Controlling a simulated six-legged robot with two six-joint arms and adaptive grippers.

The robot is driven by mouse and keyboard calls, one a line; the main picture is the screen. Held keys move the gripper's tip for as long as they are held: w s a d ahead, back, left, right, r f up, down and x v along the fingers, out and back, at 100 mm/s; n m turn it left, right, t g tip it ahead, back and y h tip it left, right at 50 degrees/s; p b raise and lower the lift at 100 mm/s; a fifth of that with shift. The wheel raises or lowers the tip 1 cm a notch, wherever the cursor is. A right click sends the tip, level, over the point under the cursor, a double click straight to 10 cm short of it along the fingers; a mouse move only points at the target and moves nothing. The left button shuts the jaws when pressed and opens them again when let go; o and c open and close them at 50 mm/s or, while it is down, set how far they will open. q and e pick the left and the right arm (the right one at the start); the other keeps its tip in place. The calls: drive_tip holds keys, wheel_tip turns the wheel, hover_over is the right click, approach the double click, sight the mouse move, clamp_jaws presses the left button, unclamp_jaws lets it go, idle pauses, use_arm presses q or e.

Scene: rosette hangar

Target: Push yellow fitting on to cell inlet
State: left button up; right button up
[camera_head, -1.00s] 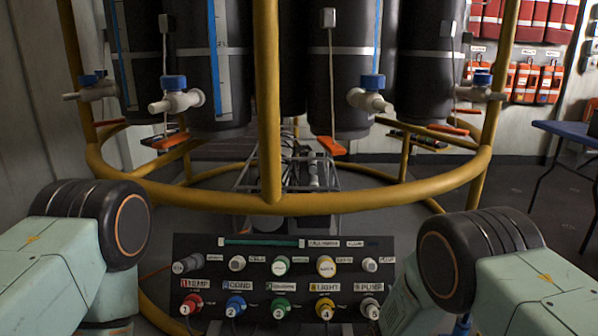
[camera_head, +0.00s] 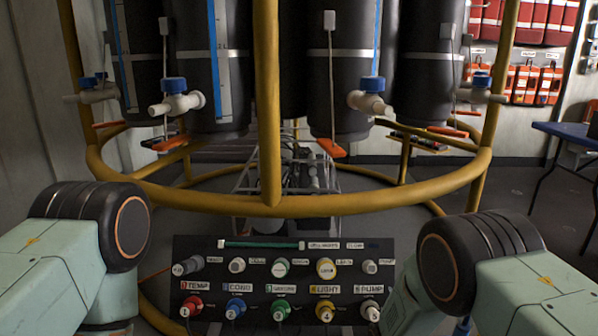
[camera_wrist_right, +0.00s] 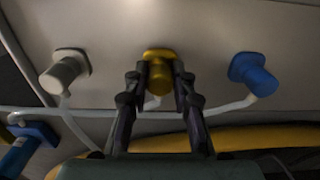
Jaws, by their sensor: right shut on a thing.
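In the right wrist view, a yellow fitting (camera_wrist_right: 160,74) with a squarish yellow base lies between the two dark fingers of my right gripper (camera_wrist_right: 160,88). The fingers are shut on its sides. A pale tube shows just below it. The base appears against a pale grey surface, but I cannot tell whether it is seated there. I cannot pick out a separate cell inlet; the fitting and fingers may hide it. In the head view, both my arms run down at the sides, and neither gripper shows.
In the right wrist view, a white fitting (camera_wrist_right: 65,73) is left of the yellow one, and a blue fitting (camera_wrist_right: 253,74) right. Another blue part (camera_wrist_right: 22,150) is lower left. In the head view, a black panel (camera_head: 255,292) with labelled knobs stands before a yellow frame (camera_head: 300,206) around dark cylinders (camera_head: 340,90).

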clamp_jaws()
drive_tip(key=shift+r, duration=0.15)
drive_tip(key=shift+r+p, duration=2.7)
drive_tip(key=shift+r, duration=0.2)
